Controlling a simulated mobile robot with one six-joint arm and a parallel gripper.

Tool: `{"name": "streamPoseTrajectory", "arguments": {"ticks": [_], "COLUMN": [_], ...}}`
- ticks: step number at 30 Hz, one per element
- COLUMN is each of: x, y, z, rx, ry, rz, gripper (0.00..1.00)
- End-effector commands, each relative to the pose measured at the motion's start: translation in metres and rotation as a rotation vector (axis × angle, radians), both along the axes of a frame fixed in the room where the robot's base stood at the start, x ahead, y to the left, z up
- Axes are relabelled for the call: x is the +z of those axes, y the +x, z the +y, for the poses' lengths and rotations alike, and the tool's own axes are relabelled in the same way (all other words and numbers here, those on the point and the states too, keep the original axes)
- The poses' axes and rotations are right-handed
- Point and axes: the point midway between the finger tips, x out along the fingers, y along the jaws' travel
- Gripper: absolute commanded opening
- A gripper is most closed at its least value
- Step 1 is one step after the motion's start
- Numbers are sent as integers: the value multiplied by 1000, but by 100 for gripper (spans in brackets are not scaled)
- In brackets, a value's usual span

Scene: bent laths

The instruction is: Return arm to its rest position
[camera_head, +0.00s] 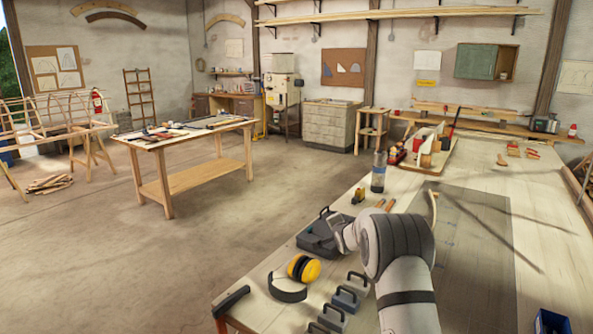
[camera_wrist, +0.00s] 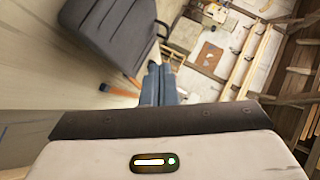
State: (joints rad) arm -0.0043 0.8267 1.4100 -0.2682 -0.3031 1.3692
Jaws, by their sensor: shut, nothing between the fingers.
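My arm (camera_head: 402,270) reaches over the near workbench from the bottom of the head view, its wrist folded toward the left. My gripper (camera_wrist: 160,66) shows in the wrist view as two blue-grey fingers close together, shut and empty. A dark grey case (camera_head: 316,238) lies on the bench beside my wrist, partly hidden by it. A large dark grey shape (camera_wrist: 112,28), likely the same case, is left of the fingers in the wrist view. The fingers look apart from it. My fingertips cannot be made out in the head view.
Yellow ear defenders (camera_head: 304,269) and several grey clamp-like blocks (camera_head: 345,299) lie close to my arm. A clear bottle (camera_head: 378,172) stands behind my wrist. A dark mat (camera_head: 480,240) lies to the right. Open floor (camera_head: 190,255) is left of the bench.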

Motion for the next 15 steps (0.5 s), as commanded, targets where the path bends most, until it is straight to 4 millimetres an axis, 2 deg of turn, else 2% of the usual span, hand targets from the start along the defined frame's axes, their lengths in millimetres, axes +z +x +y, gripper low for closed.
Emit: {"name": "streamPoseTrajectory", "arguments": {"ticks": [1, 8, 11, 14, 15], "x": [10, 42, 60, 82, 89], "y": [-5, -42, -67, -105, -124], "z": [-2, -10, -14, -19, -21], "rx": [0, 16, 30, 56, 70], "ry": [-18, -131, -196, -282, -317], "rz": [7, 80, 128, 192, 222], "gripper": [0, 0, 0, 0, 0]}}
